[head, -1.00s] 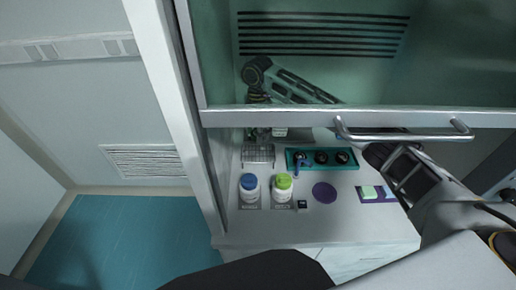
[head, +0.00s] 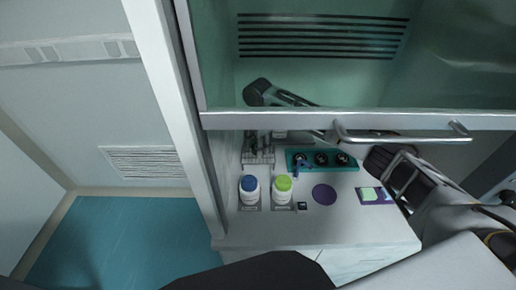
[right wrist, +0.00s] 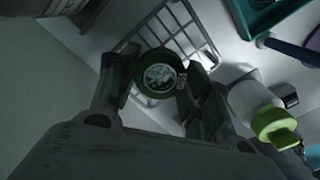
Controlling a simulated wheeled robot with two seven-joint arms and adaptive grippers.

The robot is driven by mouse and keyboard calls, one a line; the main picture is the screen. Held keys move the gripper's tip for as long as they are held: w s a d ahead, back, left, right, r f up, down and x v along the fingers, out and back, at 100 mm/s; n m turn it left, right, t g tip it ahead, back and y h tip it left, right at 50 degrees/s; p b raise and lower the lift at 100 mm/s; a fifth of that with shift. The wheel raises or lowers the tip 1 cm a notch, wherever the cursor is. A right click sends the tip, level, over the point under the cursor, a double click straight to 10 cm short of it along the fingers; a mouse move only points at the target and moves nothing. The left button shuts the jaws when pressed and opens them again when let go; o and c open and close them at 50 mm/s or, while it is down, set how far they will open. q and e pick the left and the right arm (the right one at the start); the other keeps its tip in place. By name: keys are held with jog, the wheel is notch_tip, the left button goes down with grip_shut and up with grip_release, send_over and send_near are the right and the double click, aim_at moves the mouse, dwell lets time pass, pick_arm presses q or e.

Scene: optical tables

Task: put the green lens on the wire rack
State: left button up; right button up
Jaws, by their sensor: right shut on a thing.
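The green lens (right wrist: 160,75), round with a dark green rim and a clear middle, is held between the fingers of my right gripper (right wrist: 152,84) in the right wrist view. The wire rack (right wrist: 182,22) lies beneath and beyond it in that view; I cannot tell whether the lens touches it. In the head view my right gripper (head: 258,146) is over the wire rack (head: 258,159) at the back left of the work surface and partly hides it. The lens is too small to make out there. My left gripper is not in view.
A teal tray (head: 335,167) with black round holders is right of the rack. A blue-capped bottle (head: 249,190) and a green-capped bottle (head: 282,190) stand in front. A purple disc (head: 324,194) lies to their right. The raised glass sash's edge (head: 290,120) crosses above.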

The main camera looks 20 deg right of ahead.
jog(key=shift+f, duration=0.75)
jog(key=o, duration=1)
jog(key=shift+f, duration=0.1)
notch_tip(320, 180, up, 12)
jog(key=shift+r, duration=0.15)
dwell(0.3)
